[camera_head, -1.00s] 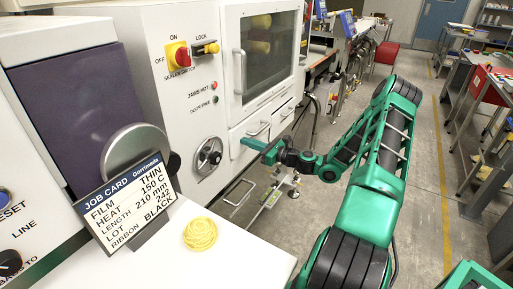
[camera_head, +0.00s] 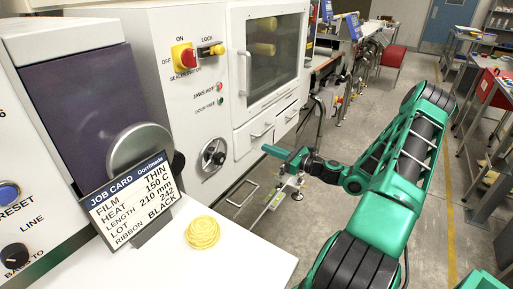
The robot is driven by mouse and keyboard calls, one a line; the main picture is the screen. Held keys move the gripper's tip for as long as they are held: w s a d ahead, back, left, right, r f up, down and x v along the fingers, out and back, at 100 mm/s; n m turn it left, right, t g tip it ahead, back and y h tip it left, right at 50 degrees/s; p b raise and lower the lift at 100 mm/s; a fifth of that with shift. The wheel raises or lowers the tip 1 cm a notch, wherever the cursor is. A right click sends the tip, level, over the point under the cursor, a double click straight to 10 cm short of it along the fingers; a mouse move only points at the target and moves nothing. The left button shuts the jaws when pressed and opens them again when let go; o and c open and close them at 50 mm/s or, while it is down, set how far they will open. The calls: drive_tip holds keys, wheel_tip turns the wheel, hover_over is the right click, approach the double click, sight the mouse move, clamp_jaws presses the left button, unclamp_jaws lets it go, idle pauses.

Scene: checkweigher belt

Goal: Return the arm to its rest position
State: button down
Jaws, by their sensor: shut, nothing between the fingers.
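My green and black arm reaches up from the lower right and bends back toward the machine. My gripper (camera_head: 275,152) is shut and empty, pointing left, in the open space in front of the white machine (camera_head: 213,80). It looks apart from the machine's front and drawers. The arm's elbow is raised at the upper right, over the aisle.
A white worktop (camera_head: 225,260) at lower left holds a coil of yellow ribbon (camera_head: 202,232) and a job card (camera_head: 132,197). The machine has a red and yellow sealer switch (camera_head: 183,56), a dial (camera_head: 213,155) and a windowed door (camera_head: 272,50). Workbenches line the right; the aisle floor is open.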

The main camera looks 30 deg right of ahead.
drive_tip(key=v, duration=0.5)
drive_tip(key=shift+s, duration=0.45)
drive_tip(key=s+a+f+n+g, duration=0.2)
drive_tip(key=s+a+n+g, duration=0.6)
drive_tip(key=a+n+g, duration=0.5)
drive_tip(key=s+d+r+n+g+h, duration=0.1)
drive_tip(key=s+r+n, duration=0.3)
drive_tip(key=s, duration=0.4)
drive_tip(key=s+r+n+g+h, duration=0.1)
drive_tip(key=s+r+n+h, duration=0.2)
drive_tip(key=s+r, duration=0.4)
drive_tip(key=s+d+r+n+g+h, duration=0.1)
drive_tip(key=s+r+n+h, duration=0.2)
drive_tip(key=s, duration=0.7)
wheel_tip(320, 180, up, 2)
drive_tip(key=shift+d+r+n, duration=0.15)
drive_tip(key=shift+d+n, duration=0.15)
drive_tip(key=shift+n, duration=0.5)
